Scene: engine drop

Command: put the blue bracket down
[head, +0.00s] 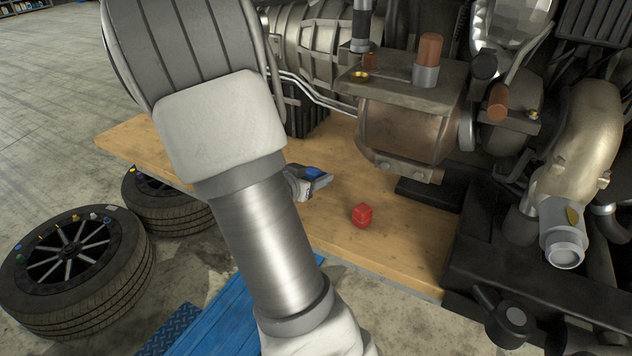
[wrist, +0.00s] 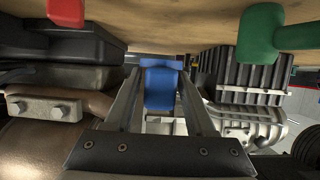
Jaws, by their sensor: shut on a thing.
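The blue bracket (head: 313,172) shows as a small blue patch at my gripper (head: 303,186), just right of my arm in the head view. In the wrist view the blue bracket (wrist: 160,92) sits between the two fingers of my gripper (wrist: 161,76), which is shut on it. It is over or at the wooden table top (head: 345,235); I cannot tell whether it touches the wood. My arm and fingers hide part of it.
A red block (head: 362,215) stands on the table right of my gripper; it also shows in the wrist view (wrist: 65,12). A green object (wrist: 259,35) is at the wrist view's upper right. A large engine (head: 405,120) fills the back and right. Tyres (head: 75,262) lie at left.

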